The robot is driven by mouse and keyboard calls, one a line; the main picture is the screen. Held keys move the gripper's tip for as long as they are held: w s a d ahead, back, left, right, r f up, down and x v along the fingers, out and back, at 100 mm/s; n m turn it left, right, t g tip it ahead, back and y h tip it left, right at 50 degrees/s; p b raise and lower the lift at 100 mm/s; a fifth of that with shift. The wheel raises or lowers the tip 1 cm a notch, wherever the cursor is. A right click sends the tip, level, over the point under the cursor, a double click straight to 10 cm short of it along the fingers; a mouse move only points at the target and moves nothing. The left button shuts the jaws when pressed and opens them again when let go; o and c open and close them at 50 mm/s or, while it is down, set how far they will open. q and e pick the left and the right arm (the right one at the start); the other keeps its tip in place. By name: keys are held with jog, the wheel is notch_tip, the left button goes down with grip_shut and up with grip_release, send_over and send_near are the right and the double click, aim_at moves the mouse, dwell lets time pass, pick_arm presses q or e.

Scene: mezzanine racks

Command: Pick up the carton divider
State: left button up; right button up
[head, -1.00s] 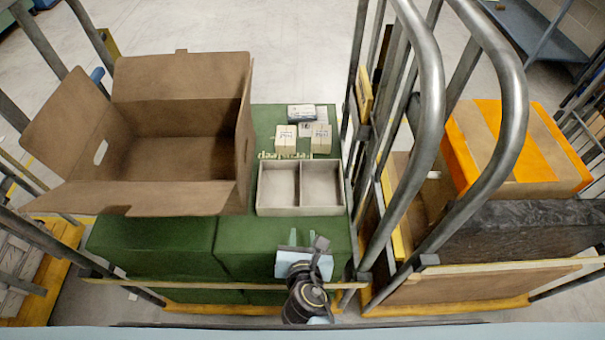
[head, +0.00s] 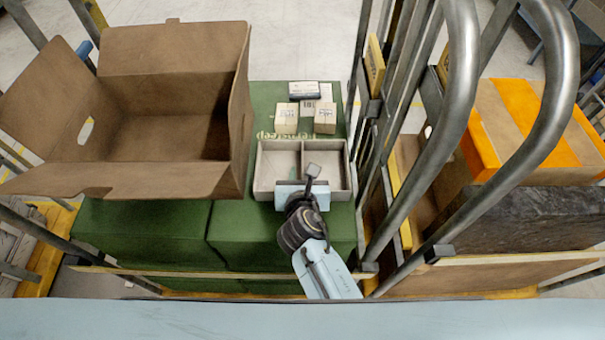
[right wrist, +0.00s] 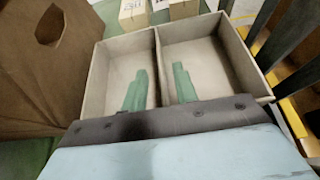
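The carton divider (head: 265,182) appears as a pale grey-beige, shallow two-compartment insert with one middle wall, lying on the green boxes. My right gripper (head: 302,180) is over its front edge in the head view, hiding part of it. In the right wrist view, the two green fingers of the right gripper (right wrist: 158,72) are apart, one on each side of the middle wall (right wrist: 156,45) of the divider. They are not closed on it; whether they touch it or how deep they reach, I cannot tell. My left gripper is not in view.
A large open brown carton (head: 165,180) stands close on the left. Small labelled boxes (head: 286,118) sit behind the divider on the green boxes (head: 140,235). Metal cart rails (head: 455,100) rise close on the right, with an orange-striped box (head: 520,120) beyond.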

jog(key=b+x, duration=0.1)
jog(key=x, duration=0.1)
jog(key=shift+w+f+b, duration=0.2)
jog(key=shift+f+b, duration=0.1)
jog(key=shift+f, duration=0.05)
jog(key=shift+w+f+b, duration=0.1)
jog(key=shift+w+b, duration=0.25)
jog(key=shift+w, duration=0.1)
grip_shut()
